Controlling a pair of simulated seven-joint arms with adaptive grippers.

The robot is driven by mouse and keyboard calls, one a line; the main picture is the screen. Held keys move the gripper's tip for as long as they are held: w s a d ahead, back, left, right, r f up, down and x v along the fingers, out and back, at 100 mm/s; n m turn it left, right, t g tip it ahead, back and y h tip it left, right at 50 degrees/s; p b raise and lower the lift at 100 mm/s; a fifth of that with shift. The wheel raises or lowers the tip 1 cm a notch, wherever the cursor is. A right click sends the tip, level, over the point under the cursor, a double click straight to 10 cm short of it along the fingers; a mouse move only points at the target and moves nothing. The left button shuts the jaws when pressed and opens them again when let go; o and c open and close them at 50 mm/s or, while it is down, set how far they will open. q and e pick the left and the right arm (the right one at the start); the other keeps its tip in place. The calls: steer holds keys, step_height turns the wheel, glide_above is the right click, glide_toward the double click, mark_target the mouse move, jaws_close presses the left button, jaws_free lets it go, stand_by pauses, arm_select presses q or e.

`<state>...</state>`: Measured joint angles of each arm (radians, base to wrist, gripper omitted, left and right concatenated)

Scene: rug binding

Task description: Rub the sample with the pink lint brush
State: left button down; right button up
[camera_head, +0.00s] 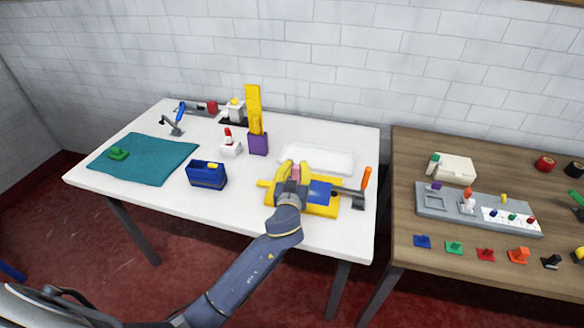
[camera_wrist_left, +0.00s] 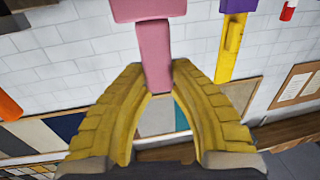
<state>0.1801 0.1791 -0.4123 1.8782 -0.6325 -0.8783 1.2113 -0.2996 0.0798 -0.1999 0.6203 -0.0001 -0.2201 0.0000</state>
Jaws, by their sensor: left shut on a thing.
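My left gripper (camera_head: 292,170) is over the right part of the white table. Its yellow fingers are shut on the pink lint brush (camera_head: 296,172). In the left wrist view the fingertips (camera_wrist_left: 158,78) close around the pink handle (camera_wrist_left: 154,55), and a wider pink block sits at its far end. A blue flat piece (camera_head: 320,190), which may be the sample, lies on a yellow base (camera_head: 318,211) just right of and beneath the gripper. Whether the brush touches it is hidden by the gripper. My right gripper is not in view.
A clamp with an orange handle (camera_head: 366,179) stands at the yellow base's right end. A white tray (camera_head: 335,157) lies behind. A blue box (camera_head: 206,176), a purple holder (camera_head: 258,145) and a teal mat (camera_head: 150,165) are to the left. A wooden table (camera_head: 405,170) stands right.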

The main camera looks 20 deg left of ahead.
arm_select(q)
steer(key=shift+d, duration=4.2)
step_height(320, 180, up, 8)
steer(key=shift+w, duration=0.25)
